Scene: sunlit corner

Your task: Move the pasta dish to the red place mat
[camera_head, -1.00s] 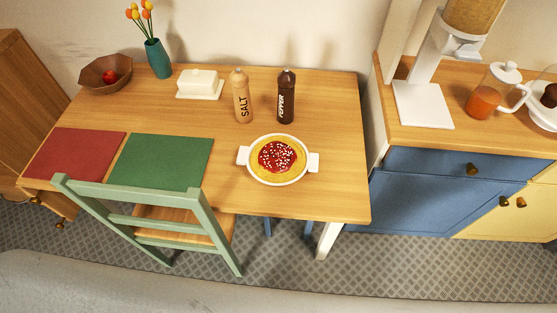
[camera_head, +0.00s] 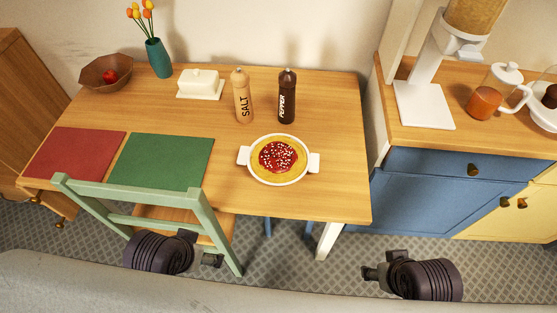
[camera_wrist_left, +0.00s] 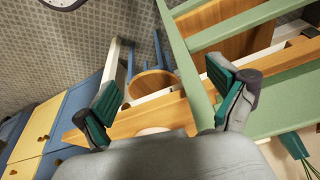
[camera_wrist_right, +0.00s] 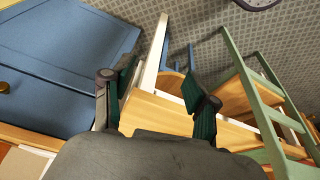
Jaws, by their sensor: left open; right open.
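The pasta dish (camera_head: 278,158) is a white round dish with two handles, holding yellow pasta with red sauce and white bits. It sits on the wooden table (camera_head: 330,185) near its front edge, right of the middle. The red place mat (camera_head: 75,153) lies flat and bare at the table's left end. My left gripper (camera_head: 215,261) is in front of the table by the green chair; the left wrist view shows its fingers (camera_wrist_left: 168,108) apart and empty. My right gripper (camera_head: 368,273) is low in front of the table's right corner; its fingers (camera_wrist_right: 158,100) are apart and empty.
A green place mat (camera_head: 160,161) lies between the red mat and the dish. A green chair (camera_head: 150,215) stands at the left front. Salt (camera_head: 242,97) and pepper (camera_head: 287,97) mills, a butter dish (camera_head: 200,84), a vase (camera_head: 158,58) and a bowl (camera_head: 100,76) stand behind.

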